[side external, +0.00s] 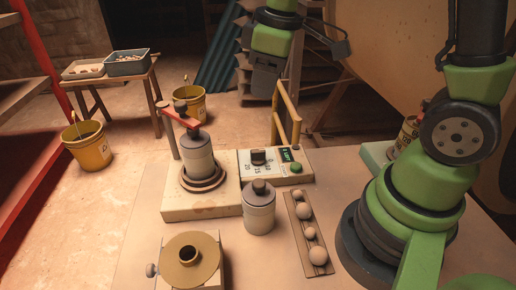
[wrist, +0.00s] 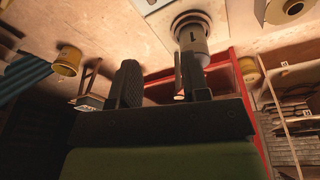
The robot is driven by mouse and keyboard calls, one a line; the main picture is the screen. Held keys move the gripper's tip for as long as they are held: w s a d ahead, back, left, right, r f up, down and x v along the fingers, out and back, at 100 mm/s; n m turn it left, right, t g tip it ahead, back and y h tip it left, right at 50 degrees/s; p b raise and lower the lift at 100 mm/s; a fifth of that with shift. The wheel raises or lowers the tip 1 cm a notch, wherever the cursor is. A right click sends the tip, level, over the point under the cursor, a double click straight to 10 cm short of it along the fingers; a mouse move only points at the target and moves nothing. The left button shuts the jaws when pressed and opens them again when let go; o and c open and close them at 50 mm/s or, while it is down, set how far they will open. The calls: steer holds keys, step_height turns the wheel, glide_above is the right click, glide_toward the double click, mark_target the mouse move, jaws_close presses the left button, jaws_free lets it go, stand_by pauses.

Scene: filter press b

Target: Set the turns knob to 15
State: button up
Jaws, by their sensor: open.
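The turns knob (side external: 258,156) is a dark knob on a pale dial plate with printed numbers. It sits on a control box (side external: 306,173) at the middle of the table in the side view. I cannot tell which number it points to. A small green display (side external: 286,155) and a green button (side external: 296,167) sit to its right. My gripper (side external: 262,97) hangs in the air above and beyond the box, apart from the knob. In the wrist view my gripper (wrist: 157,65) shows two dark fingers spread apart with nothing between them. The knob does not show clearly there.
A press with a red lever (side external: 179,118) and grey canister (side external: 197,155) stands left of the box. Another lidded canister (side external: 259,208) stands in front. A yellow rail (side external: 286,115) rises behind the box. A strip with several balls (side external: 305,234) and a brass ring piece (side external: 190,258) lie nearer.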

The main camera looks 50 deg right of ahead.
mark_target(258, 150)
steer(key=w+f+n, duration=0.1)
steer(key=f, duration=0.1)
steer(key=w+d+f+n+g, duration=0.1)
steer(key=f, duration=0.2)
steer(key=w+f+n+g, duration=0.1)
steer(key=f, duration=0.2)
steer(key=shift+d+f+n, duration=0.2)
steer(key=shift+d+n, duration=0.1)
steer(key=shift+n, duration=0.1)
step_height(258, 150, down, 10)
steer(key=shift+r, duration=0.15)
steer(key=shift+c, duration=0.4)
jaws_close()
